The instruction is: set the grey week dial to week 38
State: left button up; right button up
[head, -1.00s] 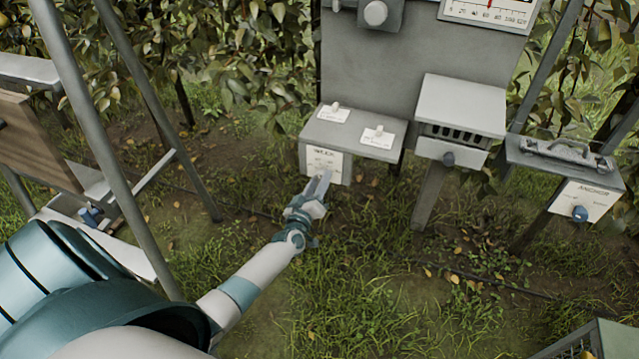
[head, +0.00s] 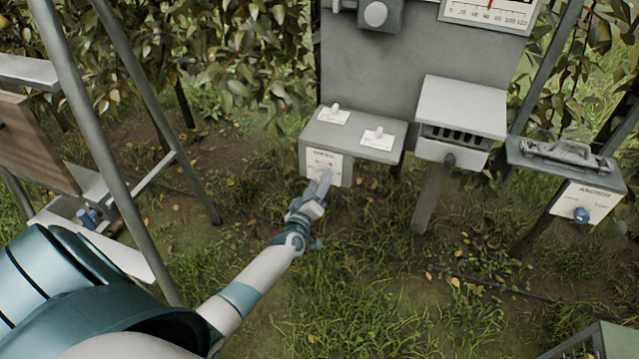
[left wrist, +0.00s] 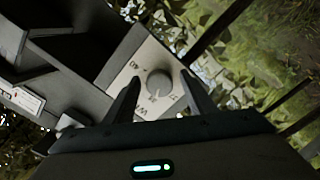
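The grey week dial (left wrist: 158,84) is a round knob on a white plate (left wrist: 140,64) with markings around it. I cannot read which week it points to. In the head view the plate (head: 316,160) is on the front of a grey box (head: 350,140), and my gripper hides the dial. My left gripper (head: 326,178) is in front of this plate. In the left wrist view its two dark fingers (left wrist: 160,80) are open, one on each side of the dial, with gaps between them and the knob. My right gripper is not in view.
Two small white switches (head: 378,132) with labels sit on top of the box. A grey unit (head: 460,105) with a dark knob stands to the right, then an anchor box (head: 582,205) with a blue knob. A metal frame leg (head: 110,150) rises left of my arm.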

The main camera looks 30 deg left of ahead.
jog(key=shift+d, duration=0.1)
pick_arm(q)
jog(key=b+v, duration=0.1)
jog(key=v, duration=1.6)
jog(key=shift+s, duration=0.2)
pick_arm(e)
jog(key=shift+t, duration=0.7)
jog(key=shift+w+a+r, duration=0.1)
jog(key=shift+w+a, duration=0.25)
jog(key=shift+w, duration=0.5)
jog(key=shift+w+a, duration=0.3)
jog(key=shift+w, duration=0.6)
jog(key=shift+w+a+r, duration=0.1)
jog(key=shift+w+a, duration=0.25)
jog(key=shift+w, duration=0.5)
pick_arm(q)
jog(key=shift+a, duration=0.1)
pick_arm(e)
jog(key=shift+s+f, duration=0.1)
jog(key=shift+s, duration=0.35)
